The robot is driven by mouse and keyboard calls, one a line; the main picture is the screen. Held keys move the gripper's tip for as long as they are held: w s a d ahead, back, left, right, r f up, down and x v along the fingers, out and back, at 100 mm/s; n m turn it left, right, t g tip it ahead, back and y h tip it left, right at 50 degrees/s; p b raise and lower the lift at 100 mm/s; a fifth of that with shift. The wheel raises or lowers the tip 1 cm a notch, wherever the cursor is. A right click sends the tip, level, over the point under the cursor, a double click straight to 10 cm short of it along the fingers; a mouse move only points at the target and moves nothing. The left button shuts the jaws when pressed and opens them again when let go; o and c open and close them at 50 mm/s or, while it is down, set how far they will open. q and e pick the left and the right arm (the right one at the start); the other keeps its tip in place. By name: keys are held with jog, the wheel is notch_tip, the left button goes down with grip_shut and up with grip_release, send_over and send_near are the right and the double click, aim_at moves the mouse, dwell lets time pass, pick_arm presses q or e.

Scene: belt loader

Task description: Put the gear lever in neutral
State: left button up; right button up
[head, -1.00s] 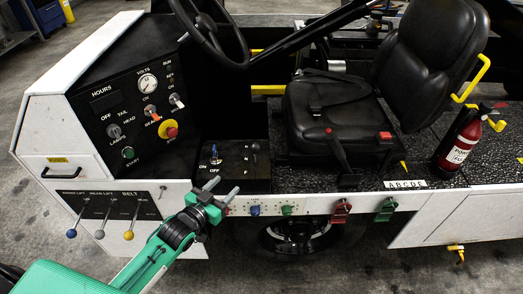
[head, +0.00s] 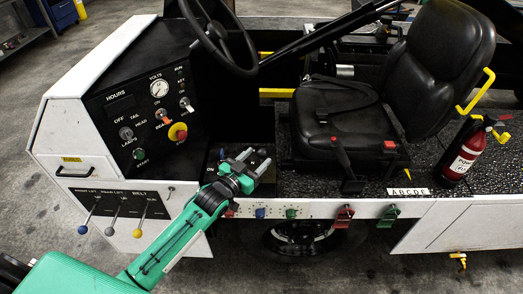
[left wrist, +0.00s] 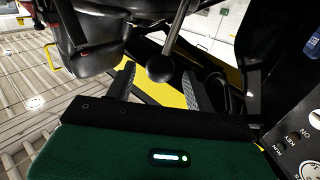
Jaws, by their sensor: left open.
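A lever with a metal shaft and a dark ball knob (left wrist: 160,69) shows in the left wrist view; it looks like the gear lever. The knob appears between the two fingers of my left gripper (left wrist: 158,88), with a gap on each side. In the head view my left gripper (head: 254,161) is over the small black floor panel (head: 226,182) left of the seat. It is open and hides most of that panel, including its levers and markings, so the lever's position cannot be read. My right gripper is not in view.
The black dash panel (head: 122,112) with knobs and a yellow-red stop button (head: 178,132) stands left. The steering wheel (head: 215,40) is above, the black seat (head: 340,115) to the right. Three ball-tipped levers (head: 112,222) sit at lower left. A fire extinguisher (head: 462,155) stands far right.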

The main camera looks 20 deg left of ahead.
pick_arm(q)
jog(key=shift+p+x, duration=0.3)
jog(key=shift+x, duration=1.35)
